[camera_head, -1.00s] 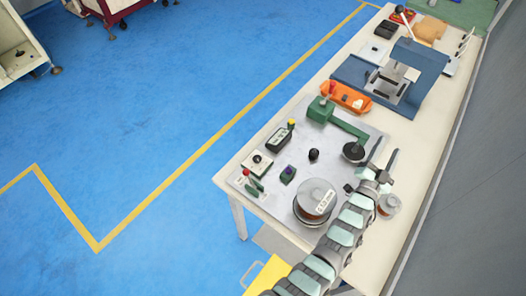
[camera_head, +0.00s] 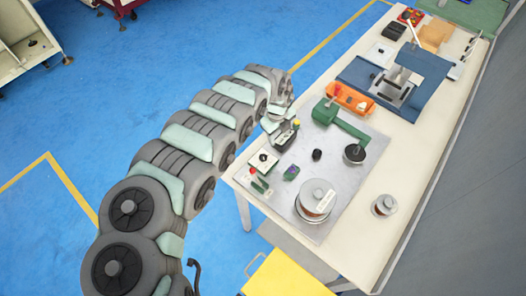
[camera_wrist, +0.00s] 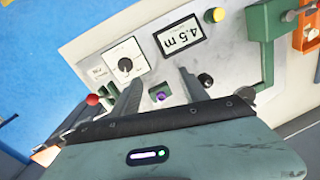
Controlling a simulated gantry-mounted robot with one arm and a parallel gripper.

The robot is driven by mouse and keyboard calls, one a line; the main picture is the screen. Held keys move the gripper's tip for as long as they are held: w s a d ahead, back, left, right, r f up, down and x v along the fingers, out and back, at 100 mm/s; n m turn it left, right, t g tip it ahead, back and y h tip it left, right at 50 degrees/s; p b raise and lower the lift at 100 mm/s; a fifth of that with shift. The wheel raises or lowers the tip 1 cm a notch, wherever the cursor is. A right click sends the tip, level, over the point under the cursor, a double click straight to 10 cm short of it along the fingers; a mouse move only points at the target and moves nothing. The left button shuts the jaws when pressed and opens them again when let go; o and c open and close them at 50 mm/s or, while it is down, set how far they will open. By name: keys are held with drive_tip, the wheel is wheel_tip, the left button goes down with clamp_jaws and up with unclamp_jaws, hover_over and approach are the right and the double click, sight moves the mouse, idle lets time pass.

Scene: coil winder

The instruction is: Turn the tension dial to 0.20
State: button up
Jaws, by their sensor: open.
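The tension dial (camera_wrist: 126,64) is a black round knob on a pale square plate, in the upper left of the wrist view. A small pale mark shows on the knob, but its reading is too small to tell. In the head view the dial (camera_head: 263,158) sits at the near left of the winder's grey base plate. My gripper (camera_wrist: 159,76) is open and empty. Its left finger points up just below the dial; its right finger is to the right, below the display. In the head view my gripper (camera_head: 283,137) is above the plate's left edge, partly covering the display.
A red-knobbed lever (camera_wrist: 92,99) and a purple-topped block (camera_wrist: 160,96) are close to the fingers. The large wire spool (camera_head: 316,200) and green arm (camera_head: 345,128) stand on the plate.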

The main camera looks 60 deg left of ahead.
drive_tip(key=r+g, duration=0.1)
hover_over(263, 157)
drive_tip(key=shift+m+h, duration=0.3)
wheel_tip(263, 157, down, 8)
drive_tip(key=shift+d+f, duration=0.1)
drive_tip(key=shift+f, duration=0.1)
drive_tip(key=shift+w+f+b, duration=0.15)
drive_tip(key=shift+f+b, duration=0.2)
drive_tip(key=shift+f, duration=0.8)
clamp_jaws()
